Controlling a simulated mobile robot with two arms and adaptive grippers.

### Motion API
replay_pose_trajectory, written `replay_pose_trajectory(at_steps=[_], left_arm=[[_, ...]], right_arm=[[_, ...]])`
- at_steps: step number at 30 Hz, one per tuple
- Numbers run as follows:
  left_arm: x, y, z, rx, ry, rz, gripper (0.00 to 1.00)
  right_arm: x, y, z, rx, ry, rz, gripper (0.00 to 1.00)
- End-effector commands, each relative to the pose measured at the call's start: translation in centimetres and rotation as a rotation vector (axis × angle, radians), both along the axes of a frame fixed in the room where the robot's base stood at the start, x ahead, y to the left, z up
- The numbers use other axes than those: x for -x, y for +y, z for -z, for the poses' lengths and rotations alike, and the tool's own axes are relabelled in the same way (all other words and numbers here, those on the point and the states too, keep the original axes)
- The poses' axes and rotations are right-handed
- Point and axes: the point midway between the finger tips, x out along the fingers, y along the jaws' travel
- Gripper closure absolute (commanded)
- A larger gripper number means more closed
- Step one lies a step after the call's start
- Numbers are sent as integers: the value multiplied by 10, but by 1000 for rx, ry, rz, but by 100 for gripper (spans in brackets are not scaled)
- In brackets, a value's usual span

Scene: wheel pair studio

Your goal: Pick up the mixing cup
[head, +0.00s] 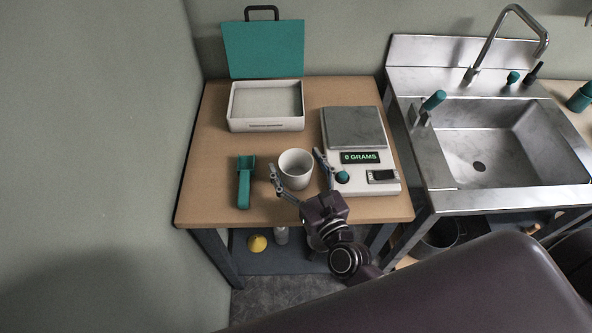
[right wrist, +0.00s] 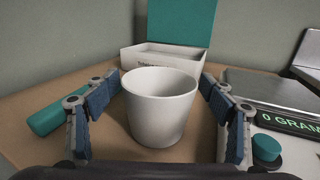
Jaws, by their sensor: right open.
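The white mixing cup (head: 296,168) stands upright and looks empty on the wooden table, between a green scoop and a scale. My right gripper (head: 297,170) is open, with one finger on each side of the cup. In the right wrist view the cup (right wrist: 160,108) sits between the two blue-padded fingers of the gripper (right wrist: 160,105), with a gap showing on both sides. My left gripper is not in view.
The green scoop (head: 244,184) lies just left of the cup. The scale (head: 354,128), reading 0 GRAMS, stands close on the right. An open white box (head: 266,125) with a raised green lid (head: 263,50) is behind. A metal sink (head: 490,150) is farther right.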

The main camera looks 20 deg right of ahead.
Motion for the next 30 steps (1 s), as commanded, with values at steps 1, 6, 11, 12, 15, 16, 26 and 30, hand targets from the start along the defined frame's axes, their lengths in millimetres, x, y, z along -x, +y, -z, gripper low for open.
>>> replay_pose_trajectory(at_steps=[1,6,11,12,15,16,26,30], left_arm=[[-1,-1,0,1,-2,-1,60],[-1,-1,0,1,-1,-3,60],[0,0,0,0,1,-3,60],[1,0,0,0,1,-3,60],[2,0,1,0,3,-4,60],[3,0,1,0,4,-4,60],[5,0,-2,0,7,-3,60],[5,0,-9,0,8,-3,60]], right_arm=[[0,0,0,0,0,0,24],[0,0,0,0,0,0,41],[0,0,0,0,0,0,59],[0,0,0,0,0,0,63],[0,0,0,0,0,0,69],[0,0,0,0,0,0,69],[0,0,-3,0,-1,0,69],[-2,3,-11,-1,-1,0,69]])
